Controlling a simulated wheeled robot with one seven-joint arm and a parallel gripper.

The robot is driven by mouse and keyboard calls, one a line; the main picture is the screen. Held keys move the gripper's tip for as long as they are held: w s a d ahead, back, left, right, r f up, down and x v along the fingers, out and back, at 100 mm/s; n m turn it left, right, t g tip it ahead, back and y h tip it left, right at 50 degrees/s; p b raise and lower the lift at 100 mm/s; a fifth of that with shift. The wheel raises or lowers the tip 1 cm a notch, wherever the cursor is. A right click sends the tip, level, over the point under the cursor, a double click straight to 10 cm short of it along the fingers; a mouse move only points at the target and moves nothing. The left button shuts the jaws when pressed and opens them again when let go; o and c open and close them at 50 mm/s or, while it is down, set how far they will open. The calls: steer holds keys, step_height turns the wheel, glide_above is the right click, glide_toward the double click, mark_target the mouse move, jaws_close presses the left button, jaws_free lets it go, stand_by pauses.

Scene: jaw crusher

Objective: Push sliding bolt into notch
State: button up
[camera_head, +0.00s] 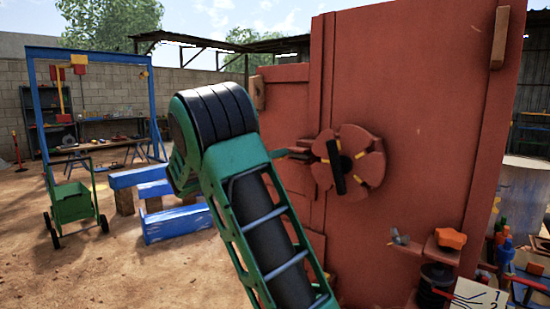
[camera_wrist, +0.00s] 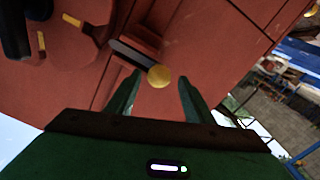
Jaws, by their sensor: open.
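The sliding bolt (camera_wrist: 130,53) shows in the wrist view as a dark bar with a round yellow knob (camera_wrist: 159,76) at its end. It lies in a red bracket on the red crusher wall (camera_wrist: 215,45). My gripper (camera_wrist: 160,80) is open, with one green finger on each side of the knob. The knob appears between the fingertips; I cannot tell whether either finger touches it.
A red hand wheel (camera_head: 349,162) with yellow marks sits on the crusher wall beside the bolt area. A shelf with an orange knob (camera_head: 450,239) stands lower right. Blue beams (camera_head: 180,222) and a green cart (camera_head: 72,203) stand left on open sandy ground.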

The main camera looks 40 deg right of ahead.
steer(key=shift+d, duration=1.05)
